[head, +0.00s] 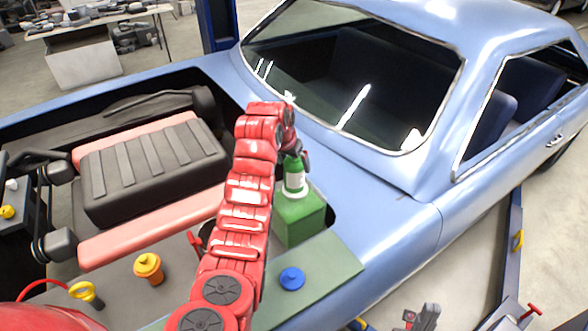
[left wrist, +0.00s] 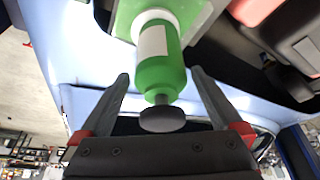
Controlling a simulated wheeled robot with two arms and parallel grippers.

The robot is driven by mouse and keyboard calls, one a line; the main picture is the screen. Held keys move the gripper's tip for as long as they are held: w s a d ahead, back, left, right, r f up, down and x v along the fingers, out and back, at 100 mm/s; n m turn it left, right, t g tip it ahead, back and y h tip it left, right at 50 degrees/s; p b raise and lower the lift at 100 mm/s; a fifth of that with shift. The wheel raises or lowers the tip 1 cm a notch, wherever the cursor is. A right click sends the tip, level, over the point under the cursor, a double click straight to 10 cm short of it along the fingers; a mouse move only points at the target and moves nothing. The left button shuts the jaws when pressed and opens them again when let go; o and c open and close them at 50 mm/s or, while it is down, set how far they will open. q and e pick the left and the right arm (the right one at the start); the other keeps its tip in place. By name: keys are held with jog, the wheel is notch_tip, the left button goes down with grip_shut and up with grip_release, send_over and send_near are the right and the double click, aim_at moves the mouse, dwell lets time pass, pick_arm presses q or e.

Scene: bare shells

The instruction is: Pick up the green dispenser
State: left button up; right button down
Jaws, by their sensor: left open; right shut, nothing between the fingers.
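The green dispenser (head: 294,178), with a white band, stands upright on a green block (head: 300,216) in the engine bay. In the left wrist view the dispenser (left wrist: 162,62) hangs down from the top of the picture, its dark cap towards my palm. My left gripper (left wrist: 160,76) is open, with one finger on each side of the dispenser and visible gaps. In the head view my red left arm hides most of that gripper and the dispenser's top. My right gripper (head: 423,316) is shut and empty at the bottom edge, far from the dispenser.
A blue-lidded item (head: 291,279) sits on a green panel (head: 325,268) in front of the block. An orange cap (head: 149,268) and a yellow-handled item (head: 86,292) lie left of my arm. The blue car's windshield (head: 350,85) rises behind the dispenser.

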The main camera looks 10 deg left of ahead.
pick_arm(q)
jog(key=shift+p+x, duration=0.45)
jog(key=shift+x, duration=1)
jog(key=shift+r, duration=0.1)
grip_shut()
